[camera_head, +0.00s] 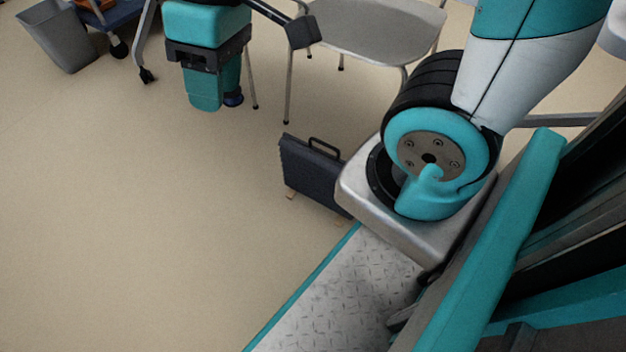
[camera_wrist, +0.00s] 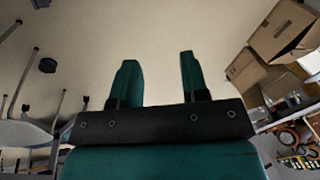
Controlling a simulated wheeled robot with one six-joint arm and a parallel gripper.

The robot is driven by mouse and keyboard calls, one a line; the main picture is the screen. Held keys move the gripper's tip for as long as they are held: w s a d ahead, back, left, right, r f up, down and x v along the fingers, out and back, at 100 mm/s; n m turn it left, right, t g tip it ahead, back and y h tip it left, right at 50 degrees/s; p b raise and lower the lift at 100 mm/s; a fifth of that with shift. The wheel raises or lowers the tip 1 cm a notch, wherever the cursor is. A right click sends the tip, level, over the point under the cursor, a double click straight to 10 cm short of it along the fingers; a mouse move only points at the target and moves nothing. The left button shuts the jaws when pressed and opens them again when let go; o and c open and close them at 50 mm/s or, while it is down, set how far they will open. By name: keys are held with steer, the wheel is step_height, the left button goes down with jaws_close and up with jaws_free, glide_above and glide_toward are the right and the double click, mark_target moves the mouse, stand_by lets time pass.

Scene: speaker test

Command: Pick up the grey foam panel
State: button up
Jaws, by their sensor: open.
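A dark grey panel (camera_head: 312,172) with a black handle on top and small wooden feet stands upright on the floor in the head view. It looks like the grey foam panel. Its right end is hidden behind my base. My gripper (camera_head: 218,100) is up and to the left of the panel, apart from it. In the wrist view, my gripper's two teal fingers (camera_wrist: 157,60) are spread, with only bare floor between them. The panel is not visible in the wrist view.
A grey chair (camera_head: 375,30) stands behind the panel. A grey bin (camera_head: 58,38) and a wheeled cart (camera_head: 110,14) are at the upper left. Cardboard boxes (camera_wrist: 283,30) and a shelf with items line the wrist view's right side. The floor left of the panel is clear.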

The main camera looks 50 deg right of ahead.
steer(key=w+d+f+m+g+h, duration=0.2)
steer(key=w+d+f, duration=0.4)
steer(key=d+f, duration=0.35)
steer(key=w+d+f+m+g+h, duration=0.1)
steer(key=w+d+f+m, duration=0.1)
steer(key=w+d+f, duration=0.55)
steer(key=g, duration=0.1)
glide_toward(324, 143)
steer(key=shift+h, duration=0.5)
steer(key=b+x, duration=0.1)
steer(key=b, duration=0.1)
steer(key=b+x, duration=0.2)
steer(key=a+b+x, duration=0.1)
steer(key=b, duration=0.1)
steer(key=shift+d+f, duration=0.1)
steer(key=shift+f, duration=0.35)
steer(key=b+x, duration=0.4)
steer(key=x, duration=0.2)
steer(key=shift+r, duration=0.1)
jaws_close()
